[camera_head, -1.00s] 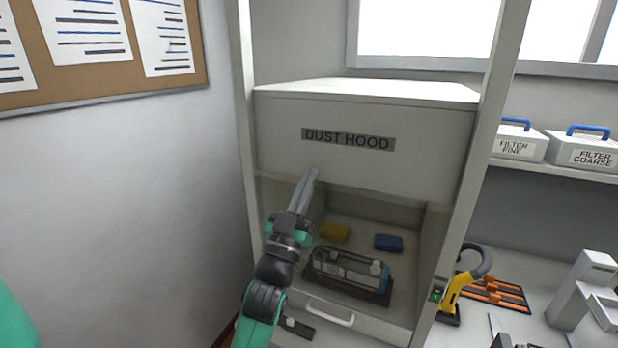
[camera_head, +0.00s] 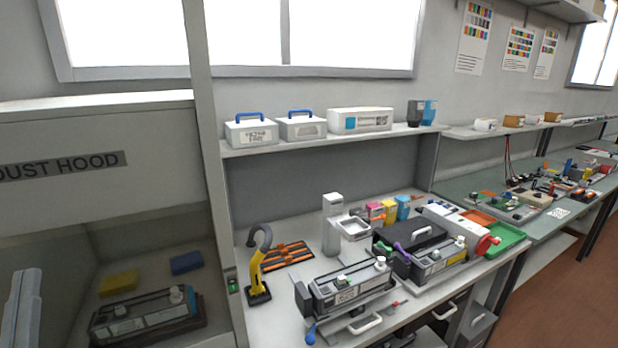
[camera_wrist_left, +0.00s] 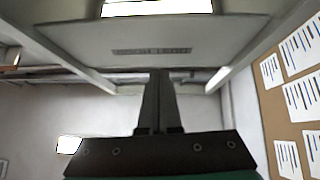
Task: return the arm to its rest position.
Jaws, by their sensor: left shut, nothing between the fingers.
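My left gripper (camera_head: 22,308) shows at the lower left edge of the head view, in front of the dust hood (camera_head: 50,215). Its fingers point up and are together, with nothing between them. In the left wrist view the closed fingers (camera_wrist_left: 157,100) stand in the middle, below the hood's label (camera_wrist_left: 152,51). The rest of the left arm is out of the head view. My right gripper is not in view.
Inside the hood lie a toner cartridge (camera_head: 145,318), a yellow block (camera_head: 118,284) and a blue block (camera_head: 186,262). The workbench to the right holds a yellow-handled tool (camera_head: 257,272), another cartridge (camera_head: 345,286) and a black case (camera_head: 408,238). A post (camera_head: 212,150) divides hood and bench.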

